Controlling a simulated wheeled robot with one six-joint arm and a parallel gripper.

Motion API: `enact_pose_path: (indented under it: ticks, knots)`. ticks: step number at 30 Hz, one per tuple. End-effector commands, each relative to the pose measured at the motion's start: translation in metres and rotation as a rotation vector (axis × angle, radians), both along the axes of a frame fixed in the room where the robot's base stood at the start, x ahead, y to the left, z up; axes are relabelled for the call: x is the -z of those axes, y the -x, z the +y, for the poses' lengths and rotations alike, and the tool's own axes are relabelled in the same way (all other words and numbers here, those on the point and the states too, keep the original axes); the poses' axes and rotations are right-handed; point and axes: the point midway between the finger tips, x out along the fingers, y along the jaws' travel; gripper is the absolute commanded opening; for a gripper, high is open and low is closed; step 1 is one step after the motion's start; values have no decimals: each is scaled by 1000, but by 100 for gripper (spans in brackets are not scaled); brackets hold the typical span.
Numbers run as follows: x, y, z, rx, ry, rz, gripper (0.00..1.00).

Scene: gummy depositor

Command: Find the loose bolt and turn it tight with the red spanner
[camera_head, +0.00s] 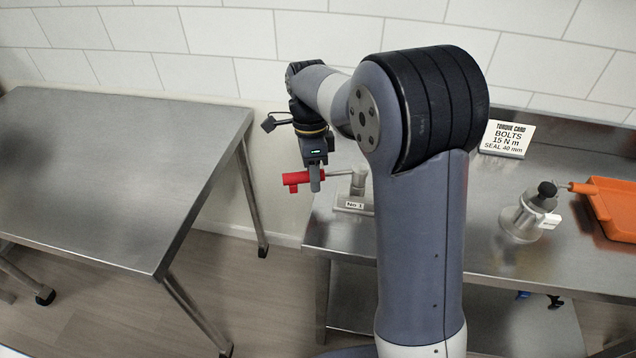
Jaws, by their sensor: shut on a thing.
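My gripper (315,182) is shut on the red spanner (294,181) and holds it in the air near the left end of the right steel table. The spanner's red head points left, and a thin grey shaft reaches right towards a small metal fixture (356,187) with a label on its base. I cannot tell whether spanner and fixture touch. My own arm hides part of the fixture and the table behind it. I cannot make out any loose bolt in this view.
The right steel table (470,225) bears a torque card (507,139), a grey metal device with a black knob (527,214) and an orange tray (612,207). A bare steel table (125,165) stands at left, with a floor gap between. A tiled wall closes the back.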

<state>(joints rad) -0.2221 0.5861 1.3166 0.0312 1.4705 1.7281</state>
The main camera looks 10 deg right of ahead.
Motion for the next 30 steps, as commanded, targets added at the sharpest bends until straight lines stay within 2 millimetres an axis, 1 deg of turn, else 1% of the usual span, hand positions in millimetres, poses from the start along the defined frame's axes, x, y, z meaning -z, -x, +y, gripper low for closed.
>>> enact_pose_path:
  ticks: [1, 6, 9, 19, 30]
  knots:
    - [0, -6, -1, 44, 0, -1, 0]
    - [0, -22, -2, 209, 0, 1, 0]
    - [0, -29, -3, 277, 0, -1, 0]
    - [-3, -29, -3, 286, 0, -1, 0]
    - [-22, -29, -2, 285, 0, -1, 0]
